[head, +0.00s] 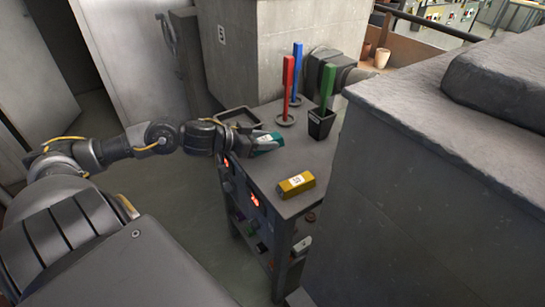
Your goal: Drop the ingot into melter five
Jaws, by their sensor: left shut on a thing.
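My left gripper (250,141) is shut on a teal block (268,143) with a pale patch, over the left edge of the grey bench. Its fingers are partly hidden, and I cannot tell whether the block touches the bench top. A yellow ingot-shaped bar (296,185) with a white label lies at the bench's near end, apart from the gripper. A square open dark tray (237,116) is just behind the gripper. My right gripper is out of view.
The grey bench (270,178) carries red and blue upright bars (288,80) on round bases and a green bar (328,84) in a black cup (321,123). Red displays (255,200) glow on its front. A tall grey block (430,180) crowds the right. Floor is clear at left.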

